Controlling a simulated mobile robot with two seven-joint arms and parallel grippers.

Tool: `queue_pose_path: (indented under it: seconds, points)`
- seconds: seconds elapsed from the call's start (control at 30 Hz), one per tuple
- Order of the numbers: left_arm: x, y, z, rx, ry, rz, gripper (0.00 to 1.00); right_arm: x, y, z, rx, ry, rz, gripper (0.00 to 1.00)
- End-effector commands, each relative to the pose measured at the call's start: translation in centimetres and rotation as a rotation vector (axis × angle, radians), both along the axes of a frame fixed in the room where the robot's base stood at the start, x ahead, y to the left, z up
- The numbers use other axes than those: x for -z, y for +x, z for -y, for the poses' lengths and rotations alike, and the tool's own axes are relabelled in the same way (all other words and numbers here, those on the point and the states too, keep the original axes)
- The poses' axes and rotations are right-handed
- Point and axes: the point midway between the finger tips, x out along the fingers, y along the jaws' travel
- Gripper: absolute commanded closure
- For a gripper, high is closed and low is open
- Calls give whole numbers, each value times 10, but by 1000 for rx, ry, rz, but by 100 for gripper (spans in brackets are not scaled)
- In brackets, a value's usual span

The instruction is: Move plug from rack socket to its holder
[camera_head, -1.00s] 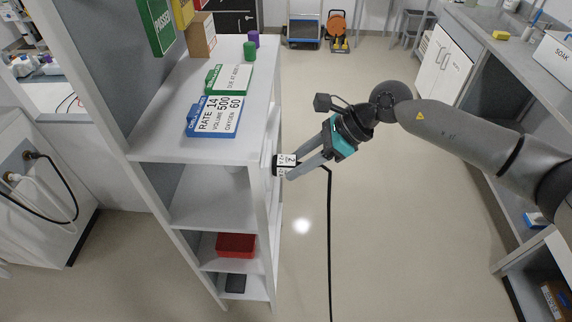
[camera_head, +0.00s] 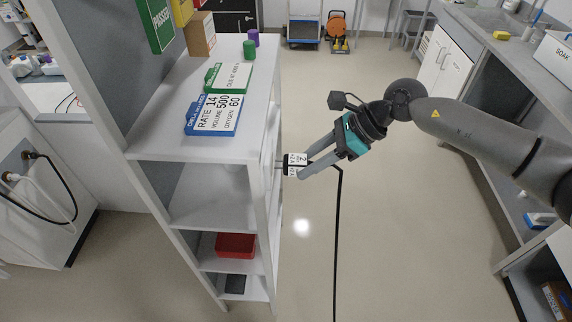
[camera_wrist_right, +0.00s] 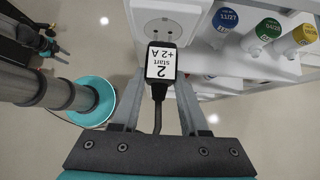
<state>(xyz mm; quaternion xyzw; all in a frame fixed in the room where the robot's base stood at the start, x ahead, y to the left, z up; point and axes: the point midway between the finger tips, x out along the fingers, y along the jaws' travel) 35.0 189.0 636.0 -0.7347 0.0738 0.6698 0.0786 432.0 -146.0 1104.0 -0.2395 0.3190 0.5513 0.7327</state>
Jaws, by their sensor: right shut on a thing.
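The plug (camera_head: 293,165) is a black block with a white label and a black cable. In the head view it is at the side of the white rack, with a small gap and thin pins showing towards the rack. My right gripper (camera_head: 303,168) is shut on it. In the right wrist view the plug (camera_wrist_right: 161,63) sits between the fingers, label facing the camera, its cable running back between them. The rack socket (camera_wrist_right: 170,22) is a white plate with two holes just beyond the plug; the holes show uncovered. I cannot make out the holder.
The rack's top (camera_head: 160,138) carries blue and green label cards, a cardboard box and small green and purple cylinders. A red bin (camera_head: 236,245) stands on a lower shelf. Containers with coloured lids (camera_wrist_right: 268,29) are right of the socket.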

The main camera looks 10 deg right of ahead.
Motion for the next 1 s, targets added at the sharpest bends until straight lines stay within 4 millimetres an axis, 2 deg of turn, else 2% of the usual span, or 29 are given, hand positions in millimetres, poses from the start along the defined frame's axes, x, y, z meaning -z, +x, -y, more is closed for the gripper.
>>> queue_pose_path:
  seconds: [0.7,1.0]
  points:
    - [12,0,0,-1,0,0,54,0,-8,28,0,0,1,100]
    - [13,0,0,-1,0,0,54,0,-9,32,-1,1,1,100]
